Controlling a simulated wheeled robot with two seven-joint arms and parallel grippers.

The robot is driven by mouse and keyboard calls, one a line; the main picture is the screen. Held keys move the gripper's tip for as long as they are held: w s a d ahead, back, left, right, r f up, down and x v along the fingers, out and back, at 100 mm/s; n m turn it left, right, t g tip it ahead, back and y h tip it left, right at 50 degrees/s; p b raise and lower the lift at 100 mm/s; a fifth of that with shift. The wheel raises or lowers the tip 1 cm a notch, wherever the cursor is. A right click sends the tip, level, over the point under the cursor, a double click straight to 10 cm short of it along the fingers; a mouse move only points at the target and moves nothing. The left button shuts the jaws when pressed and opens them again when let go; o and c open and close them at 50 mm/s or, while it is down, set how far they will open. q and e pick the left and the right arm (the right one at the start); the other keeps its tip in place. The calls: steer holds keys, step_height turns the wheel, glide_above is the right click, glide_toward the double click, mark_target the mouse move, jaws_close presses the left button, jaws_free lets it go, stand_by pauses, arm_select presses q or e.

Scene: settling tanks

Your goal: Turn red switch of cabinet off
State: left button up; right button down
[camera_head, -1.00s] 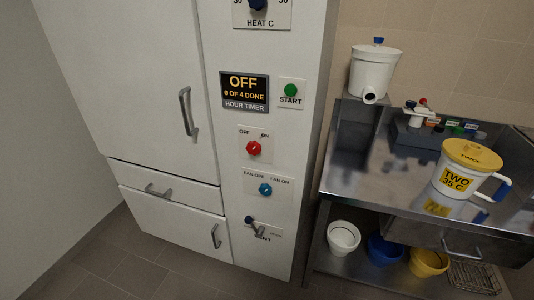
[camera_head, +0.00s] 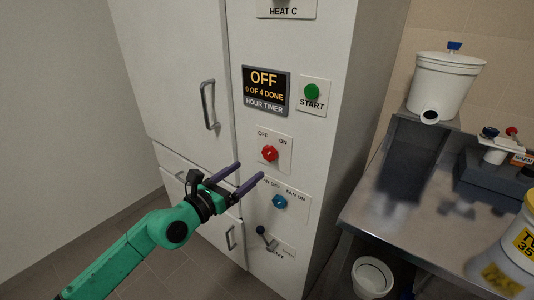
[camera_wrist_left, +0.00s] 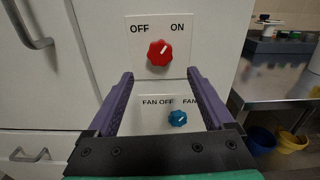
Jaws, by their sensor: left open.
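The red switch (camera_head: 269,153) is a knob on a white plate on the cabinet (camera_head: 340,120) front, labelled OFF at left and ON at right. In the left wrist view the red switch (camera_wrist_left: 159,53) has a white mark that points up and right, toward ON. My left gripper (camera_head: 250,170) is open and empty, just in front of the panel and a little below and left of the switch in the head view. In the left wrist view the switch lies just beyond and above the gap between the fingertips (camera_wrist_left: 160,73). My right gripper is out of view.
A blue fan knob (camera_head: 279,201) and a vent lever (camera_head: 264,237) sit below the switch. A display reading OFF (camera_head: 266,91) and a green start button (camera_head: 312,92) are above. A door handle (camera_head: 209,104) projects at left. A metal bench (camera_head: 400,225) stands right.

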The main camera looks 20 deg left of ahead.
mark_target(267, 156)
arm_select(q)
steer(key=x, duration=0.9)
steer(key=shift+w, duration=0.25)
steer(key=shift+s, duration=0.1)
jaws_close()
